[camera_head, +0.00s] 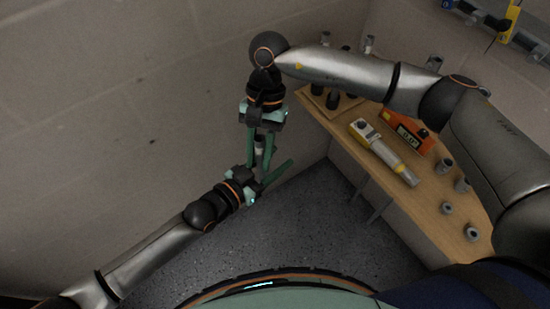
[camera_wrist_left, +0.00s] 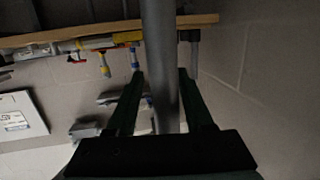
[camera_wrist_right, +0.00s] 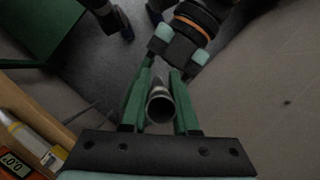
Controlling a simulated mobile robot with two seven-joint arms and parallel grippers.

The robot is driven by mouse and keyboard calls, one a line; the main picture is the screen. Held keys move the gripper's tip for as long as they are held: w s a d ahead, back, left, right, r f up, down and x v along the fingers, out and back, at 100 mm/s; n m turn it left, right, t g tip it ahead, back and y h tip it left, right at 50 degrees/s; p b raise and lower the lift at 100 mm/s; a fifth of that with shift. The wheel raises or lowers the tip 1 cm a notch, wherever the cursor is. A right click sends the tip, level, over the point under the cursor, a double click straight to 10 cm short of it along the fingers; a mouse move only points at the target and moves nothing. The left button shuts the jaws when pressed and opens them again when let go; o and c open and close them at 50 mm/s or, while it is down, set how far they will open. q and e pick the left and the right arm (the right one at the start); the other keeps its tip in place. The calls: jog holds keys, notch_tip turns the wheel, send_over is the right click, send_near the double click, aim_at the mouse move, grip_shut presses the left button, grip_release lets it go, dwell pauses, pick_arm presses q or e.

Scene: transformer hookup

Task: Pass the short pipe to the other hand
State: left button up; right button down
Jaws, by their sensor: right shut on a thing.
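The short pipe (camera_head: 259,145) is a grey tube held off the ground in front of the wall. My right gripper (camera_head: 259,163) points down and is shut on it; the right wrist view shows the pipe's round open end (camera_wrist_right: 160,108) between the green fingers. My left gripper (camera_head: 271,160) comes up from the lower left beside the right fingers. In the left wrist view the pipe (camera_wrist_left: 160,50) runs lengthwise between the left fingers, with gaps on both sides, so that gripper is open. The overlapping fingers partly hide the pipe in the head view.
A wooden bench (camera_head: 345,150) stands to the right, with a yellow-grey tool (camera_head: 385,152), an orange meter (camera_head: 407,131) and several grey pipe pieces. The wall is close behind the grippers. The dark floor (camera_head: 300,225) below is clear.

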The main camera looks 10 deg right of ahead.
pick_arm(q)
jog(key=c, duration=0.6)
jog(key=shift+s+d, duration=0.1)
grip_shut()
pick_arm(e)
jog(key=shift+w, duration=0.1)
jog(key=c, duration=1)
grip_release()
jog(key=o, duration=0.4)
jog(key=shift+r, duration=0.1)
